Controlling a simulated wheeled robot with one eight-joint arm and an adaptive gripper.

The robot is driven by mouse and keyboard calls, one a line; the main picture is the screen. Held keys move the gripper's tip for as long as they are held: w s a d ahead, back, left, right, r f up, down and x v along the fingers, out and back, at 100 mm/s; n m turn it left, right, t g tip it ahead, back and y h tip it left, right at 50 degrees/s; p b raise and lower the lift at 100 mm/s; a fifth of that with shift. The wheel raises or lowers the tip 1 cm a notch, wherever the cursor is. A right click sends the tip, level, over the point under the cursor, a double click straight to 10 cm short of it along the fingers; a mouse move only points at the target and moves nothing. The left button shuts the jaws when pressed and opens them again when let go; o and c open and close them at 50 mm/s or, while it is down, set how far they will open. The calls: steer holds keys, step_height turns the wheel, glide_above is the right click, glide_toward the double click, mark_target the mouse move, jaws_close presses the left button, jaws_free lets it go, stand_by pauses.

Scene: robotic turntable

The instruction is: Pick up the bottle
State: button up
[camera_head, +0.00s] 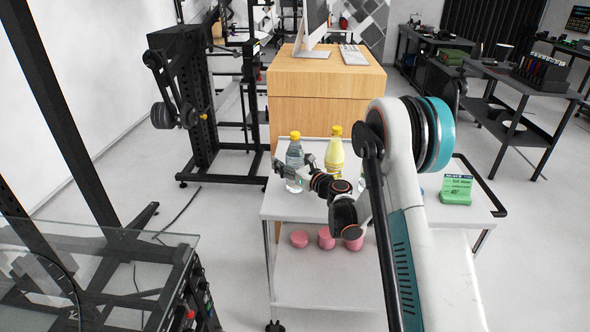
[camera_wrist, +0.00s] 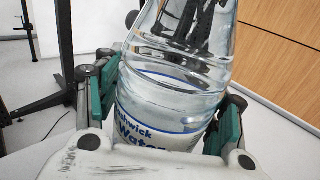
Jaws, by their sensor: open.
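A clear water bottle with a yellow cap (camera_head: 295,158) stands upright at the left rear of the white cart's top. A yellow bottle (camera_head: 335,155) stands just to its right. My gripper (camera_head: 284,176) is at the water bottle. In the wrist view the water bottle (camera_wrist: 170,90) fills the space between the two green-padded fingers of my gripper (camera_wrist: 165,110), and its label reads "Water". The fingers are open around it, one on each side. The bottle's base is hidden behind the gripper body in the wrist view.
The white cart (camera_head: 440,212) also carries a green box (camera_head: 457,188) at right. Pink containers (camera_head: 326,238) sit on its lower shelf. A wooden cabinet (camera_head: 325,82) stands behind the cart. My arm hides part of the cart's top.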

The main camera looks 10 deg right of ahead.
steer(key=shift+c, duration=0.3)
jaws_close()
stand_by(0.4)
